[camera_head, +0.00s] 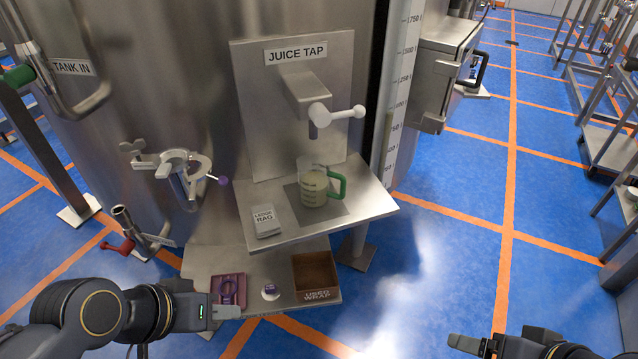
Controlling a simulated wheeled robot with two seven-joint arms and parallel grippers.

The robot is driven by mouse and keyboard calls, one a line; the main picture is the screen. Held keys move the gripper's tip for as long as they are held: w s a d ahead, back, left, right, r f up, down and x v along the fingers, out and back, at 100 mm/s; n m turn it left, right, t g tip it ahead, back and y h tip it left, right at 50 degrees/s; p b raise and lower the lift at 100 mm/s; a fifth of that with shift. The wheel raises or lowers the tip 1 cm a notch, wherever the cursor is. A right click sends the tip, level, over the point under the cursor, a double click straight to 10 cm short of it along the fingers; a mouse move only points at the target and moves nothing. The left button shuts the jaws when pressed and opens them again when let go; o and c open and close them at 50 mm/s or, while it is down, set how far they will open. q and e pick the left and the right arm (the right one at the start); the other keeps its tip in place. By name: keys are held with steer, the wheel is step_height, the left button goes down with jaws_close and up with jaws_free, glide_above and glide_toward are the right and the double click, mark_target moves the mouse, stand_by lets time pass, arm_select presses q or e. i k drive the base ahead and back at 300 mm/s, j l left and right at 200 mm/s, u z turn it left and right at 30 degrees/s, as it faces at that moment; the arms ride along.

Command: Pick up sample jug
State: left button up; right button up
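The sample jug (313,190) is a clear jug with a green handle on its right and pale liquid inside. It stands upright on a dark square of the upper steel shelf (371,204), below the juice tap (318,112). My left gripper (236,312) is at the lower left, by the front edge of the lower shelf, well below the jug and apart from it. My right gripper (480,345) is at the bottom right, far from the jug and partly cut off by the frame. Whether either gripper is open is unclear.
A lined rag packet (265,221) lies left of the jug. The lower shelf (262,265) holds a purple-red tray (228,291), a small round white item (270,291) and a brown used-wrap box (316,276). A valve (186,172) juts from the tank. Blue floor is clear at right.

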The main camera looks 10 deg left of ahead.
mark_target(322, 184)
steer(key=j+u, duration=0.1)
steer(key=j, duration=0.3)
steer(key=i+j+u, duration=0.15)
steer(key=j, duration=0.2)
steer(key=i+j+u, duration=0.1)
steer(key=j, duration=0.25)
steer(key=i+j+u, duration=0.1)
steer(key=j, duration=0.25)
